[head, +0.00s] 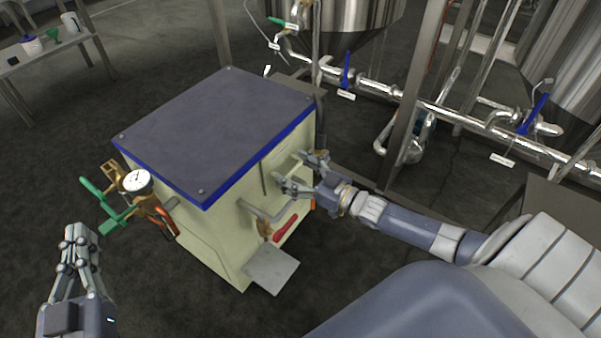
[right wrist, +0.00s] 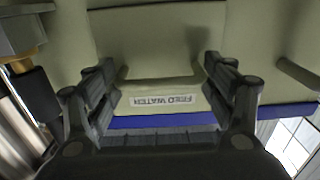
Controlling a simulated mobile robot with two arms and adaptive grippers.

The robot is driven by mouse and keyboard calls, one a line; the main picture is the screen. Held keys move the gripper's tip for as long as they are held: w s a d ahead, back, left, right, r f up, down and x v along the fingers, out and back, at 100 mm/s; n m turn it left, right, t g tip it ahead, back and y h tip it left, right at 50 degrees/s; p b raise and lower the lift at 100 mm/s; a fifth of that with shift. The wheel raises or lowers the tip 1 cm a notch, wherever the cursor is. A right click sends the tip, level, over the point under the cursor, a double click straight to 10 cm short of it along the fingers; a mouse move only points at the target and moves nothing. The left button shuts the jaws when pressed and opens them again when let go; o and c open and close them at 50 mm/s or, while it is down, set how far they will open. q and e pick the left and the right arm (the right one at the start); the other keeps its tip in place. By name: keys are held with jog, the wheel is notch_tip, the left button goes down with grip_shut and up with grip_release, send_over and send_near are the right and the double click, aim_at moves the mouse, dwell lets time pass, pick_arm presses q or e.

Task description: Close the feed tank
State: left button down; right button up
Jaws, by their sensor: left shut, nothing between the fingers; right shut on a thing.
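The feed tank appears to be a cream part labelled "FEED WATER" (right wrist: 160,100) in the right wrist view, on the side of a cream cabinet (head: 210,235). The label reads upside down there. My right gripper (right wrist: 161,65) has one finger on either side of this part and is shut on it. In the head view my right gripper (head: 302,170) is at the cabinet's right side, just below the top. How far the tank stands open is not clear. My left gripper (head: 80,232) is shut and empty, apart from the cabinet at lower left.
The cabinet has a dark top (head: 220,125) with a blue edge. A pressure gauge (head: 138,181) and green-handled valves (head: 118,220) stick out at its left. A grey pipe (head: 268,211), a red handle (head: 286,228) and a grey plate (head: 272,270) project below my right gripper.

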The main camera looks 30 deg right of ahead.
jog(key=shift+w+r, duration=0.2)
jog(key=shift+r, duration=0.05)
jog(key=o, duration=1.4)
jog(key=shift+c, duration=0.2)
jog(key=shift+o, duration=1.1)
jog(key=shift+w, duration=0.1)
jog(key=shift+w+a+f, duration=0.1)
jog(key=shift+w+a, duration=0.05)
jog(key=shift+a, duration=0.1)
jog(key=shift+s+d+f, duration=0.1)
jog(key=shift+s+d, duration=0.05)
jog(key=shift+s, duration=0.05)
jog(key=shift+s+d, duration=0.1)
jog(key=shift+s, duration=0.2)
jog(key=v, duration=1.1)
